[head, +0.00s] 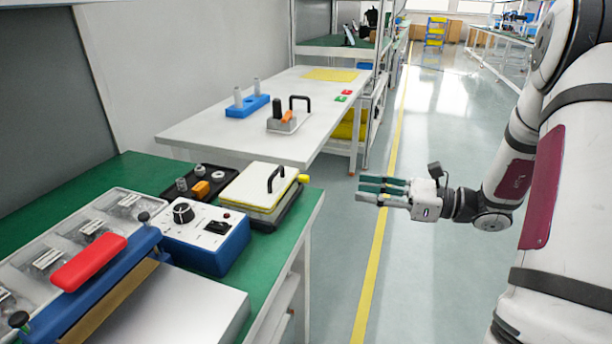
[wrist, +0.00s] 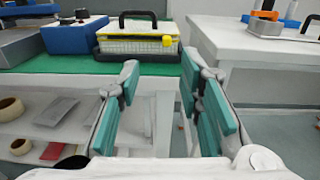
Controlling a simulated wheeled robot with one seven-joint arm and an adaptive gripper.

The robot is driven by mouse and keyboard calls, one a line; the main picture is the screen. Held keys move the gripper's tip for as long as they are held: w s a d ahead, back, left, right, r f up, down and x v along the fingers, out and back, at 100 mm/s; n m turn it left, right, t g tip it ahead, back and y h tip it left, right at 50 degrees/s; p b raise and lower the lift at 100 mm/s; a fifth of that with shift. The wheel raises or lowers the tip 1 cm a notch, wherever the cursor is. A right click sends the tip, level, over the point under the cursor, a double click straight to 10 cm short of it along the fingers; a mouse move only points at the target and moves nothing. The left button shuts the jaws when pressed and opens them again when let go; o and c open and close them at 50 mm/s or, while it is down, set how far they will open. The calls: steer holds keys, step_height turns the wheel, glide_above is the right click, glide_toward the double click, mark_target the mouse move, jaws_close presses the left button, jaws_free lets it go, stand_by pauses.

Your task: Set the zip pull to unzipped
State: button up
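A case (head: 258,190) with a cream top, a black carrying handle and a yellow band stands at the right end of the green bench. A small yellow pull (head: 303,178), likely the zip pull, sticks out at its right corner. In the wrist view the yellow pull (wrist: 168,41) shows on the near side of the case, toward its right end. My gripper (head: 372,190) is to the right of the case, over the aisle and apart from it. In the wrist view its teal-padded fingers (wrist: 160,65) are spread with nothing between them.
A blue box with a knob and switch (head: 206,238) stands beside the case, with a black tray (head: 200,183) behind. A white table (head: 225,140) with fixtures stands farther back. Shelves (wrist: 60,110) lie under the green bench. The aisle floor (head: 400,270) is clear.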

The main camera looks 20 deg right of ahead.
steer(key=b, duration=0.4)
glide_toward(302, 179)
steer(key=x, duration=0.8)
steer(key=shift+w+d, duration=0.15)
steer(key=shift+w, duration=0.2)
jaws_close()
